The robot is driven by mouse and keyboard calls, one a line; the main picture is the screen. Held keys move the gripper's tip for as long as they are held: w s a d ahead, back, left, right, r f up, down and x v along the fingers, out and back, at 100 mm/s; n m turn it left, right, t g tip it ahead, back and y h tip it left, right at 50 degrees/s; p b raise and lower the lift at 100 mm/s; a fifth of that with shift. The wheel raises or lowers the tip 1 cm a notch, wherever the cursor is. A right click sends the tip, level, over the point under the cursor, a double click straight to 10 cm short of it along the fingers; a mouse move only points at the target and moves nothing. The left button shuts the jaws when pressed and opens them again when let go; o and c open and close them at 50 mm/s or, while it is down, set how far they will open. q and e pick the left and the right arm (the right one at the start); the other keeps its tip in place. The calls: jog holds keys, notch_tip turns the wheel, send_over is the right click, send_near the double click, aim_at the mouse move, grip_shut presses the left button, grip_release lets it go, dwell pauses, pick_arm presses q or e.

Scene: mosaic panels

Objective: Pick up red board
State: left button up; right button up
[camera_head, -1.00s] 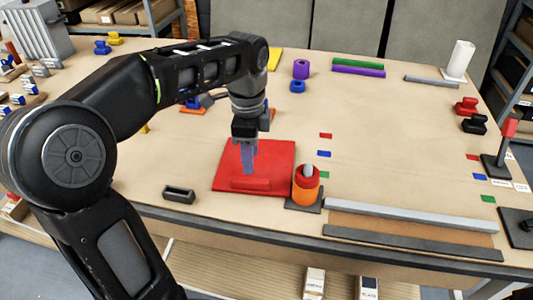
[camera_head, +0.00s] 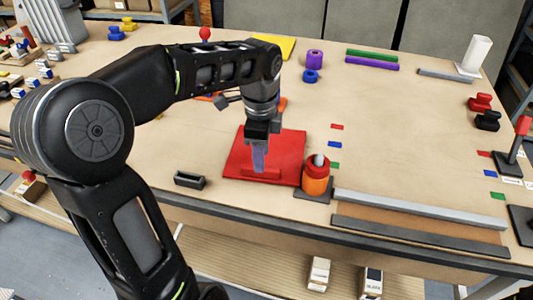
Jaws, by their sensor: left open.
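The red board (camera_head: 285,148) lies flat on the wooden table near its front edge, with a raised red bar (camera_head: 262,173) along its front part. My left gripper (camera_head: 259,170) points down over the board, with its fingertips at or just above the raised bar. It is open, and I cannot tell whether the fingers touch the bar. My left arm comes in from the left and hides part of the table behind the board. My right gripper is not in view.
An orange and red cylinder (camera_head: 316,182) on a dark base stands close to the board's right side. A small dark tray (camera_head: 190,180) lies left of it. A grey rail (camera_head: 420,207) runs along the front right edge. The table's middle right is mostly clear.

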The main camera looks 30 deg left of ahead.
pick_arm(q)
notch_tip(320, 180, down, 4)
jog(key=shift+f+p, duration=0.25)
jog(key=shift+p, duration=0.2)
jog(key=shift+c, duration=0.5)
grip_shut()
jog(key=shift+r, duration=0.1)
dwell(0.9)
